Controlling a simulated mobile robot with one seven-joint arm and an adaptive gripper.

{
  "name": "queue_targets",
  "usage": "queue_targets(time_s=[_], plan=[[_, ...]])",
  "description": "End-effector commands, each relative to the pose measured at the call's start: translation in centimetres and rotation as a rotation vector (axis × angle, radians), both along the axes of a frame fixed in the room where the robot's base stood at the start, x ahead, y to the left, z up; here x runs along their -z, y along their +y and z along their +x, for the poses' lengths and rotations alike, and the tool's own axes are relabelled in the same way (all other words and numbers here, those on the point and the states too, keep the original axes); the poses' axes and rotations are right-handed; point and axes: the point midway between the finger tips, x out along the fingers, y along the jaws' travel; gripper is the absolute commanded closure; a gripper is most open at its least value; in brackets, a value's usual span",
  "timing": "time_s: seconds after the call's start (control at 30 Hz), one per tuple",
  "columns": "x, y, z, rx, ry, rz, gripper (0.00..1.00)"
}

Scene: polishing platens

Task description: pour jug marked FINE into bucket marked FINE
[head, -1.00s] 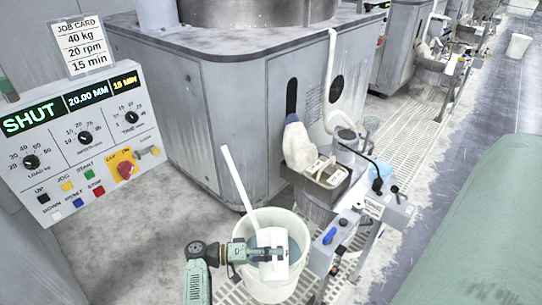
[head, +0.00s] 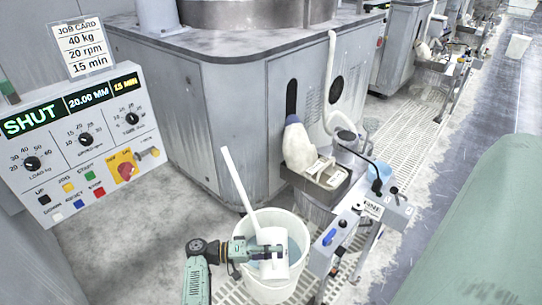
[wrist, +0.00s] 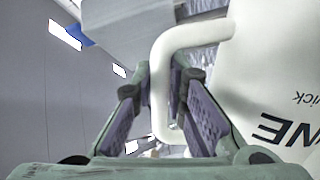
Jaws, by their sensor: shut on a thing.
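My gripper (head: 268,252) is over the bucket, shut on the handle (wrist: 160,85) of a white jug. The jug (wrist: 275,85) fills the right of the wrist view, with dark letters ending in "NE" upside down on its wall; the rest of the word is cut off. In the head view the jug (head: 274,266) shows as a small white shape over the bucket's mouth, partly hidden by my gripper. The white bucket (head: 270,293) stands on the floor with greyish liquid inside and a long white paddle (head: 238,178) leaning out. No marking shows on the bucket.
A control panel (head: 85,145) is at left; a green surface (head: 470,220) is at right.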

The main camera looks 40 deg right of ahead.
Motion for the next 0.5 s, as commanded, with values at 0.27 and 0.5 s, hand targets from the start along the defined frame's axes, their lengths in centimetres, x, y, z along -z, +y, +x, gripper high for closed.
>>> queue_targets(time_s=[0.27, 0.5], plan=[[-0.13, -0.30, 0.31, 0.000, 0.013, 0.010, 1.00], [-0.20, -0.54, 0.59, 0.000, 0.023, 0.019, 1.00]])
